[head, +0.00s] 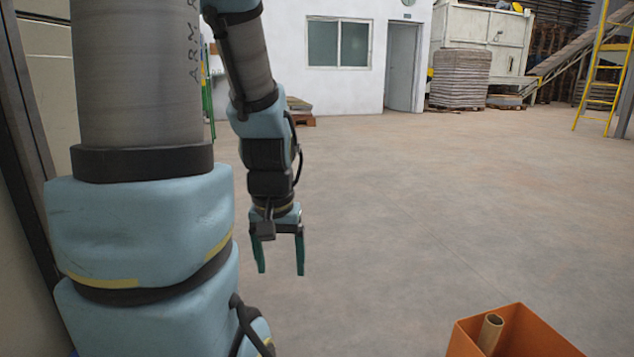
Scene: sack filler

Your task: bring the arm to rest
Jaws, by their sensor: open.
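My gripper (280,262) hangs from my arm in the left half of the head view, pointing down. Its two green fingers are apart, and nothing shows between them. It hangs in the air in front of the bare floor. My arm is bent, with its thick near links filling the left side of the view. The far links run down to the gripper.
An orange box (530,335) with a cardboard tube (490,333) in it stands at the bottom right. Open concrete floor (420,200) fills the middle. A wrapped pallet stack (459,79), a doorway (402,66) and a yellow ladder (602,75) stand far back.

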